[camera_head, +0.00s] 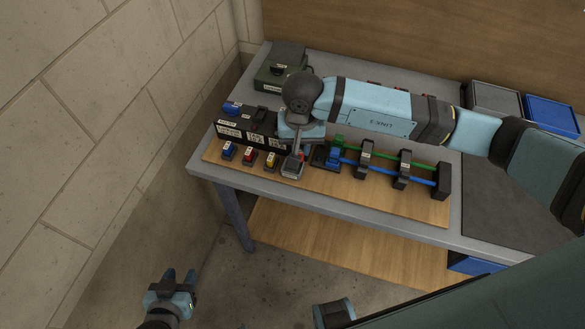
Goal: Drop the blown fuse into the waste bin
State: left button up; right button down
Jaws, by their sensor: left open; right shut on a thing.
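My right arm reaches in from the right across the bench. Its gripper (294,154) points down at the front left of the wooden board and is shut on a small dark thing (292,167) with a reddish patch. Whether this is the blown fuse, and whether it still sits in a holder, I cannot tell. Blue (229,151), red (249,156) and yellow (271,161) small blocks stand in a row to its left. My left gripper (180,276) is open and empty, low over the floor. No bin is clearly marked as the waste bin.
A board (340,187) carries blue and green tubes (390,172) in black clamps, right of my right gripper. A black labelled unit (246,132) and green box (282,68) stand behind. Grey (495,97) and blue (553,113) bins stand back right. A wall borders the left.

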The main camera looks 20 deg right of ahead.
jog(key=c, duration=1.1)
grip_release()
jog(key=shift+r, duration=0.1)
notch_tip(320, 180, up, 14)
jog(key=shift+f+b, duration=0.15)
jog(key=shift+b, duration=0.9)
jog(key=shift+f, duration=0.1)
